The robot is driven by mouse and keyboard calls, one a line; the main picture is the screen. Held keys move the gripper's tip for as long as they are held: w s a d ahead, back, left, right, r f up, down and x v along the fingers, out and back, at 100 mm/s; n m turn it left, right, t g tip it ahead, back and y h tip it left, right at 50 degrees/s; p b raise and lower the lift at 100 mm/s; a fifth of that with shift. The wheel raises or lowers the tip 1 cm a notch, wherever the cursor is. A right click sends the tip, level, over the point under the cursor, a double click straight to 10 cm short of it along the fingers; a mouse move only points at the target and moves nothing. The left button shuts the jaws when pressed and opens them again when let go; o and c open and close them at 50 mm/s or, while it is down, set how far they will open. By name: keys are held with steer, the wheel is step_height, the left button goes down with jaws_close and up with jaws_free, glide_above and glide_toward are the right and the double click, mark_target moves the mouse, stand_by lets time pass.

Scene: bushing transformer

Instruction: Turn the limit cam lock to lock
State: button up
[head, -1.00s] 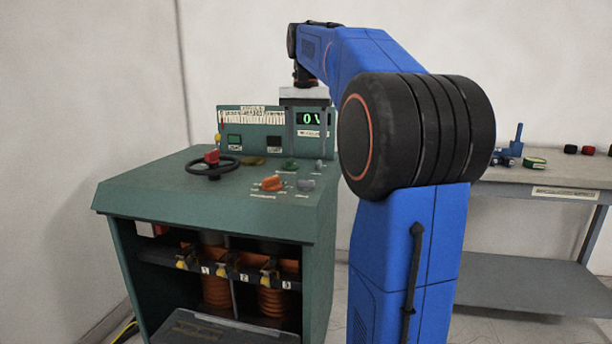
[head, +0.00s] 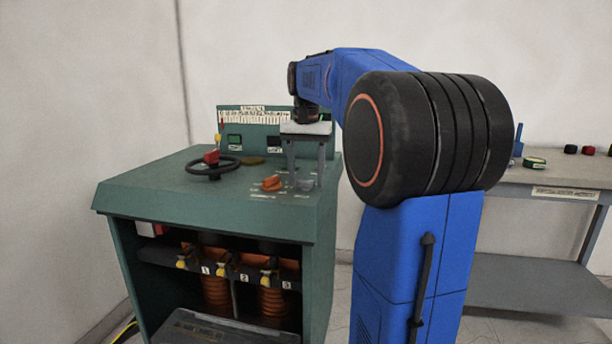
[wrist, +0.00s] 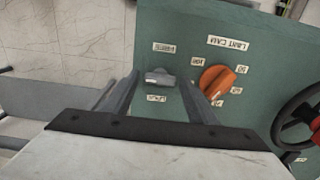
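The limit cam lock is a small grey knob (wrist: 158,78) on the green panel, between two small label plates in the wrist view. Its grip part lies roughly crosswise in that view. In the head view the grey knob (head: 306,185) shows under my fingers. My gripper (head: 307,177) points down over it. In the wrist view my gripper (wrist: 160,88) has its fingers spread, one on each side of the knob, with nothing held. I cannot tell how far the fingertips are above the panel. The orange limit cam knob (wrist: 216,82) sits right beside the right finger.
A black handwheel (head: 213,168) with a red grip stands left on the green console (head: 150,191). An upright display panel (head: 240,118) rises behind. A workbench (head: 547,183) with small parts stands at right. Open floor shows beside the console.

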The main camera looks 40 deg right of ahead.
steer(key=c, duration=0.8)
steer(key=shift+o, duration=0.3)
steer(key=shift+n, duration=0.3)
steer(key=n, duration=1.1)
steer(key=shift+n, duration=0.3)
steer(key=n, duration=0.5)
steer(key=shift+n, duration=0.3)
steer(key=o, duration=1)
